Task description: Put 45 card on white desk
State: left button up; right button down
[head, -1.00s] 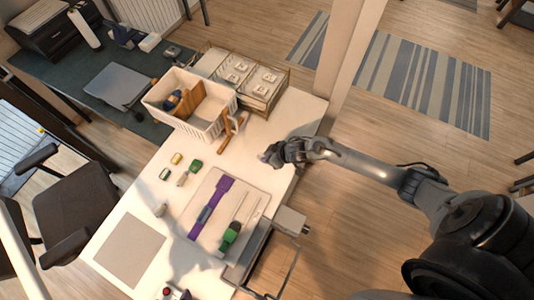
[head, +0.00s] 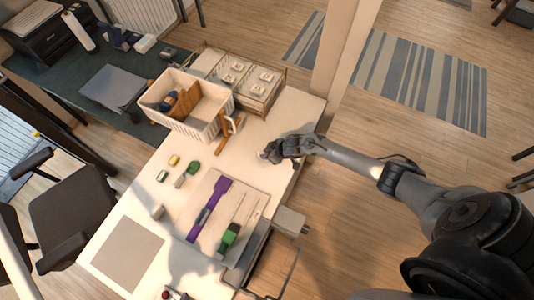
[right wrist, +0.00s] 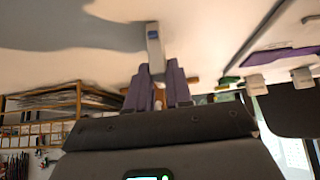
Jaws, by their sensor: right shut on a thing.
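The white desk (head: 265,115) runs diagonally through the head view. My right gripper (head: 266,154) is over its right part, near the right edge. In the right wrist view its two purple fingers (right wrist: 158,82) are shut on a small pale flat piece (right wrist: 154,45) with a blue mark. I cannot read a number on it or tell whether it is the 45 card. In the head view only a small pale bit shows at the fingertips. The pale surface fills the top of the wrist view. My left gripper is not in view.
A white basket (head: 210,124) and a wire rack with pale cards (head: 263,77) stand at the desk's far end. A pale mat holds a purple tool (head: 208,209) and a green-handled tool (head: 229,237). A grey square (head: 128,251) lies at the near left. Desk around my gripper looks clear.

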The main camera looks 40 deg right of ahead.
jog(key=c, duration=1)
grip_release()
jog(key=shift+f, duration=0.1)
jog(key=shift+s+d+r, duration=0.1)
jog(key=shift+s+r, duration=0.1)
jog(key=shift+r, duration=0.2)
jog(key=p+v, duration=0.2)
jog(key=v, duration=0.8)
jog(key=s+a+r+h, duration=0.1)
jog(key=s+a+r, duration=0.3)
jog(key=a, duration=0.2)
jog(key=s+a+r+h, duration=0.1)
jog(key=s+a+r, duration=0.2)
jog(key=a, duration=0.4)
jog(key=s+r+g, duration=0.1)
jog(key=s+r, duration=0.2)
jog(key=s, duration=0.1)
jog(key=s+r+m+g, duration=0.1)
jog(key=s+r, duration=0.1)
jog(key=s, duration=0.1)
jog(key=s+r+m+g, duration=0.1)
jog(key=s+r, duration=0.2)
jog(key=s, duration=0.1)
jog(key=shift+s+a+r+h, duration=0.15)
jog(key=shift+s+r+h, duration=0.15)
jog(key=shift+s, duration=0.05)
